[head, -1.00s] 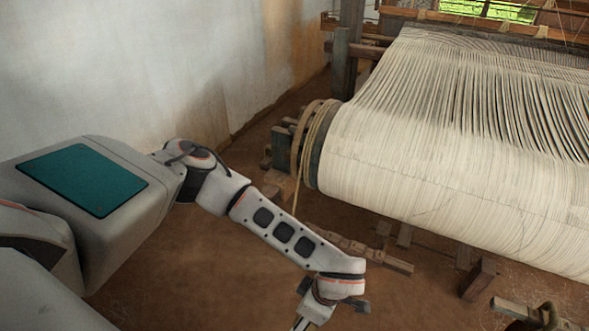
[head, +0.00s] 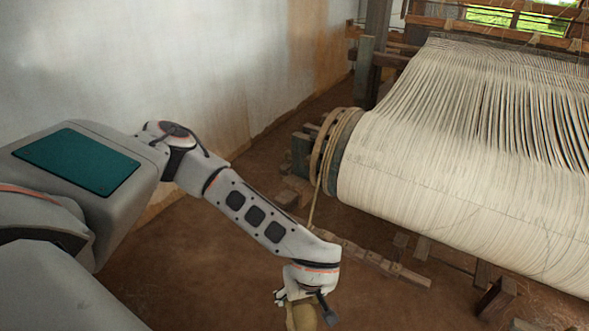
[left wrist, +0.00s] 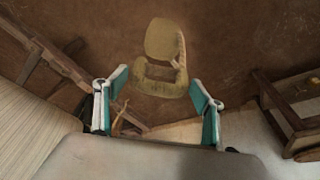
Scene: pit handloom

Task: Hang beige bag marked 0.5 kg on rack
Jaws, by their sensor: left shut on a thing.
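A beige-olive bag (left wrist: 165,40) shows in the left wrist view, with a rounded upper part and a lower part between my fingers. In the head view the bag (head: 303,317) shows under my left wrist at the bottom edge, partly cut off. No weight mark is readable. I cannot pick out the rack with certainty in either view. My right gripper is not in view.
The loom's large warp roller (head: 400,165), with rope (head: 328,150) round its end, stands to the right of my left arm. Wooden beams (head: 375,262) lie low beneath it. A wooden frame (left wrist: 290,115) stands at right in the left wrist view. Bare earth floor (head: 200,270) is open.

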